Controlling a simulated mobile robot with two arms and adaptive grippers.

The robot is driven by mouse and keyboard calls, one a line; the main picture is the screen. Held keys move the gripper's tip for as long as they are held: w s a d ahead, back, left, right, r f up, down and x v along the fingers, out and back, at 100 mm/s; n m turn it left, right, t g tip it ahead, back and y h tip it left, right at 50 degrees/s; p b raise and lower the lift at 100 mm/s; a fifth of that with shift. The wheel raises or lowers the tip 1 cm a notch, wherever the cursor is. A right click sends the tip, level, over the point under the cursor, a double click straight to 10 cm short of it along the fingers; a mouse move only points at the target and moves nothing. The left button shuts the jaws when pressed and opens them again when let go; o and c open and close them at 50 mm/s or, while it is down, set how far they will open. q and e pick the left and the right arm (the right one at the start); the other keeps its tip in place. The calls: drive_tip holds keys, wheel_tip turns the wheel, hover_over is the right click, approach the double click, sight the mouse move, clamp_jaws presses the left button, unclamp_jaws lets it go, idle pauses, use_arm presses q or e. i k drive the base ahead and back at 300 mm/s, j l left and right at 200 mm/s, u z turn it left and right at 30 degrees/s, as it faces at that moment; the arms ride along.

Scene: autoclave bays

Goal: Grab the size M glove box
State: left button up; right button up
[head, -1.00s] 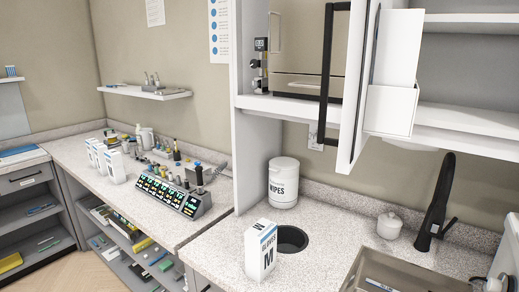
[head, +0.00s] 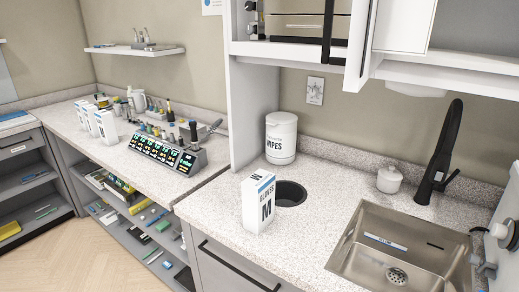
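The size M glove box (head: 258,203) is a white upright carton with a blue band near its top and a large black "M" on its front. It stands on the speckled counter close to the front edge, just left of a round dark opening. Neither of my grippers shows in the head view.
A white wipes tub (head: 281,138) stands behind the box. The round opening (head: 290,193) is beside it. A steel sink (head: 397,250) with a black faucet (head: 440,160) lies to the right. Several white boxes (head: 106,126) and a lit device (head: 167,153) stand on the left counter.

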sight(105, 119)
drive_tip(key=i+j+z, duration=0.15)
drive_tip(key=i, duration=0.25)
drive_tip(key=j+u, duration=0.1)
drive_tip(key=j, duration=0.6)
drive_tip(key=j+u, duration=0.1)
drive_tip(key=j, duration=0.6)
drive_tip(key=j+u, duration=0.1)
drive_tip(key=j, duration=0.6)
drive_tip(key=i+j+u, duration=0.1)
drive_tip(key=j, duration=0.55)
drive_tip(key=i+j+u, duration=0.1)
drive_tip(key=j, duration=0.6)
